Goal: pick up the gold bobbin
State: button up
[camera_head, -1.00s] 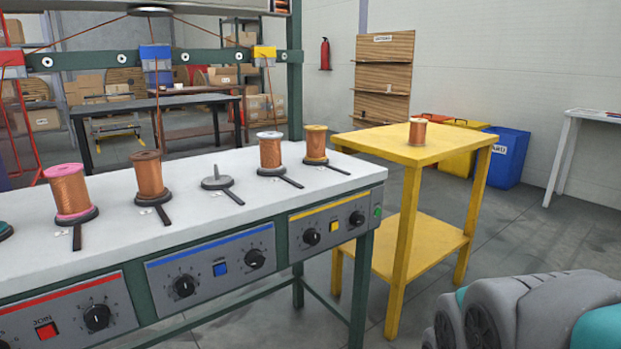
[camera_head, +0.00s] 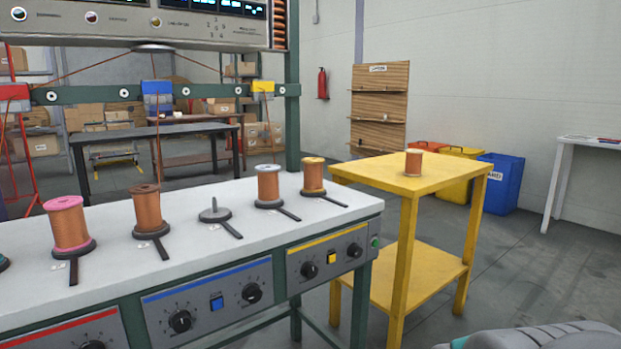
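A copper-wound bobbin with gold-yellow flanges (camera_head: 313,178) stands upright on the machine's white top, at the right end of the row. Another copper-wound bobbin (camera_head: 413,162) stands upright on the yellow table; its flange colour is hard to tell, perhaps tan or gold. My gripper is not in view. Only a grey part of my arm shows at the lower right corner.
The row also holds a white-flanged bobbin (camera_head: 268,186), an empty spindle (camera_head: 214,212), a brown-flanged bobbin (camera_head: 147,210) and a pink-flanged bobbin (camera_head: 69,224). The yellow table (camera_head: 395,180) stands right of the machine. Floor is open farther right.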

aim_at(312, 166)
jog(key=i+l, duration=0.15)
jog(key=i+l+u, duration=0.25)
jog(key=u, duration=0.2)
jog(key=i+l+u, duration=0.3)
jog(key=u, duration=0.15)
